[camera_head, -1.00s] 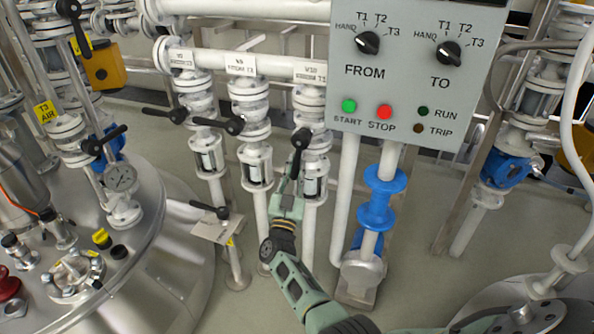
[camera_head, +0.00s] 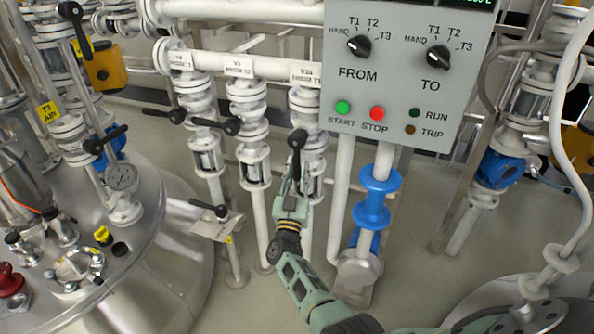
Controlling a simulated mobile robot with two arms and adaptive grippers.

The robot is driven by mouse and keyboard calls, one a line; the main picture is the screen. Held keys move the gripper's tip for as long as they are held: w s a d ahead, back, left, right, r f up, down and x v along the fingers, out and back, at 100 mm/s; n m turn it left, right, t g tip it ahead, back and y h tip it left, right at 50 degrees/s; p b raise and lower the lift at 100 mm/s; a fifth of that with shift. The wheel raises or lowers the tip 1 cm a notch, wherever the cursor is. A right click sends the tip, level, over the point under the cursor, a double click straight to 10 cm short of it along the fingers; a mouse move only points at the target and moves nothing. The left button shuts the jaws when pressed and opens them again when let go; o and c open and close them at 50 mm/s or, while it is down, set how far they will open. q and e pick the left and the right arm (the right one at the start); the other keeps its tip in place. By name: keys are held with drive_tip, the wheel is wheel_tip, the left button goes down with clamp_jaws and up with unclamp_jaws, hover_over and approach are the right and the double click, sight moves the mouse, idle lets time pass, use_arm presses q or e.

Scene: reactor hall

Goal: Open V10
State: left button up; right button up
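V10 is the rightmost of three white valves hanging from the horizontal pipe. Its black lever (camera_head: 297,142) points down and toward me. The small label (camera_head: 305,73) above it is too blurred to read now; in the earlier frame it reads V10. My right gripper (camera_head: 295,179), green-grey, comes up from below at the lever's free end. Its fingers look apart, one on each side of the lever tip; I cannot tell whether they touch it. The fingers and lever partly hide the lower valve body and pipe. My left gripper is not in view.
Two neighbouring valves with black levers (camera_head: 232,126) stand to the left. The grey control panel (camera_head: 392,91) hangs close on the right, above a blue pipe fitting (camera_head: 374,200). A steel tank (camera_head: 150,262) stands at left. Bare floor shows below the valves.

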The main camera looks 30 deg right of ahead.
drive_tip(key=shift+o, duration=1.1)
drive_tip(key=shift+d, duration=0.1)
drive_tip(key=shift+r, duration=0.1)
drive_tip(key=v, duration=0.7)
drive_tip(key=shift+a, duration=0.25)
drive_tip(key=shift+s, duration=0.1)
